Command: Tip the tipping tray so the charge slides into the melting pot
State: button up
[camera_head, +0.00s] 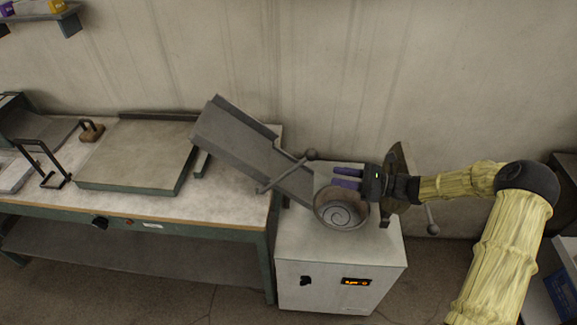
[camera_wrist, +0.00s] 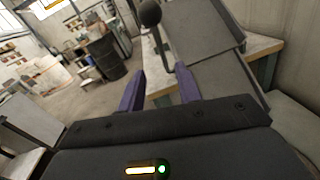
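The tipping tray (camera_head: 240,140) is a grey channel, tilted steeply, its raised end at the upper left and its low end at the melting pot. No charge shows on its visible floor. The melting pot (camera_head: 341,222) is a round bowl on a white cabinet, with a spiral pattern inside; I cannot tell whether the charge is in it. A bar handle with a ball end (camera_head: 311,154) crosses the tray. My gripper (camera_head: 334,178) is above the pot, just right of the ball, purple fingers apart and empty. In the wrist view the ball (camera_wrist: 150,12) is beyond the fingertips (camera_wrist: 160,78).
The workbench (camera_head: 150,205) stands at left with a flat plate (camera_head: 135,155), a black bracket (camera_head: 45,165) and a wooden block (camera_head: 91,132). The white cabinet (camera_head: 335,275) has a lit orange display. A second ball (camera_head: 433,229) shows below my wrist. The wall is behind.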

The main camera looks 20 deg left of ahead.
jog(key=a+p, duration=0.1)
jog(key=a, duration=0.4)
jog(key=s+a+p, duration=0.1)
jog(key=a+p, duration=0.1)
jog(key=a, duration=0.3)
jog(key=a+p, duration=0.1)
jog(key=a, duration=0.4)
jog(key=shift+s+a, duration=0.3)
jog(key=shift+a, duration=0.05)
jog(key=shift+w, duration=0.1)
grip_shut()
jog(key=shift+w, duration=0.1)
